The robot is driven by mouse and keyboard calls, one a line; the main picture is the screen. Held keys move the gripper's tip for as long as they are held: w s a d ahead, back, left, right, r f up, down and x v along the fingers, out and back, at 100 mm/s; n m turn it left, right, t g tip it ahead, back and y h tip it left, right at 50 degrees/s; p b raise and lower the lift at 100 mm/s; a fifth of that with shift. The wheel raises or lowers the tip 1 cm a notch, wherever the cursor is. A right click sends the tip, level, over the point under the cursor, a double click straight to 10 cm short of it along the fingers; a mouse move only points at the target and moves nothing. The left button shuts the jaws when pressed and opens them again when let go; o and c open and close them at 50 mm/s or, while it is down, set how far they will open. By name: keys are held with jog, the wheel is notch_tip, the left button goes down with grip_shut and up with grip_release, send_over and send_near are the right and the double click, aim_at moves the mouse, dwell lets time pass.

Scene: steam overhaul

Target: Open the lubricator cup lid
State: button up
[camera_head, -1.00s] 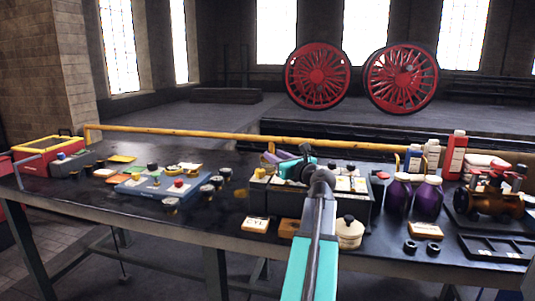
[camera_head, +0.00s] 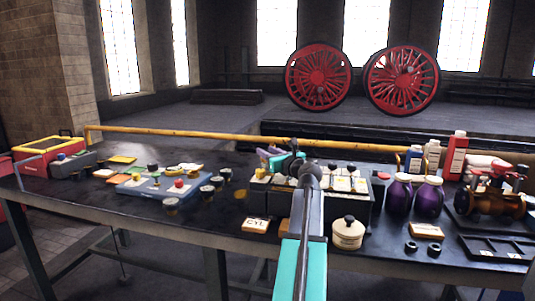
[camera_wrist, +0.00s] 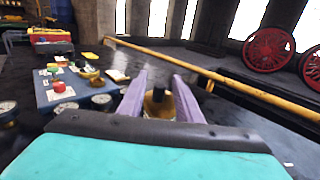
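In the wrist view, a small brass cup-like part (camera_wrist: 160,108) with a black top shows between the two purple fingers of my gripper (camera_wrist: 160,84). I take it for the lubricator cup; its lid cannot be made out clearly. The fingers are apart, with a visible gap on both sides of the black top. In the head view, my gripper (camera_head: 268,157) points left and away above the bench, behind the black box of labelled parts. A small brass part (camera_head: 240,194) stands on the bench left of that box and may be the same cup.
A blue panel (camera_head: 150,186) with coloured knobs and several round gauges (camera_head: 171,204) lie to the left. The black box (camera_head: 300,207) is beside my arm. A yellow rail (camera_head: 200,134) runs along the bench's back. Purple bottles (camera_head: 399,194) and a lidded pot (camera_head: 347,234) stand right.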

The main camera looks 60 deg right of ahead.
grip_shut()
jog(key=shift+a, duration=0.4)
jog(key=shift+d, duration=0.35)
jog(key=shift+r+p, duration=0.2)
jog(key=shift+p, duration=0.3)
